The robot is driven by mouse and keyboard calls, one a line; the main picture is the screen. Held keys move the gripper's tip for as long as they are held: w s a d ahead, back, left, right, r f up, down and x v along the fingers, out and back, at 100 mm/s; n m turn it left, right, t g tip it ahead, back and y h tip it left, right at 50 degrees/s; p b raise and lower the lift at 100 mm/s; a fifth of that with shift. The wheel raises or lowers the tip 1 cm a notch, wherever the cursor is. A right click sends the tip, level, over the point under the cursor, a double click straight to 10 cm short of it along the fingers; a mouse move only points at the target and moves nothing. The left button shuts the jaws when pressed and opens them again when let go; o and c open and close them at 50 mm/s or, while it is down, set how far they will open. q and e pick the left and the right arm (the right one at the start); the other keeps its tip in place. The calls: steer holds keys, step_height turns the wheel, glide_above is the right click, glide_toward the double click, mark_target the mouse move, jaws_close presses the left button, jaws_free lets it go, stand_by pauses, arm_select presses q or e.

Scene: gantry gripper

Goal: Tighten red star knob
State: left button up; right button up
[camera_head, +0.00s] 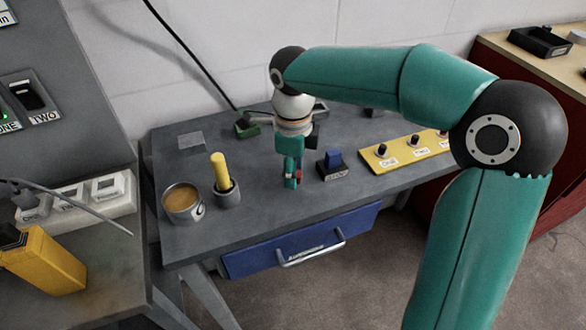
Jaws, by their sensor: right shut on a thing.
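My right arm comes in from the right and reaches over the grey table (250,220). My right gripper (292,178) points down at the middle of the table and is shut. My left gripper is not in view.
Left of the gripper stand a yellow-handled item in a grey cup (228,195) and a mug of brown liquid (183,202). A blue switch on a black base (333,166) is close on the right, then a yellow panel with black knobs (400,155). A blue drawer (300,245) is below.

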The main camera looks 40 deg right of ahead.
steer(key=shift+w+d+r, duration=0.1)
steer(key=shift+r, duration=0.05)
steer(key=o, duration=0.9)
steer(key=shift+o, duration=1.1)
step_height(320, 180, up, 12)
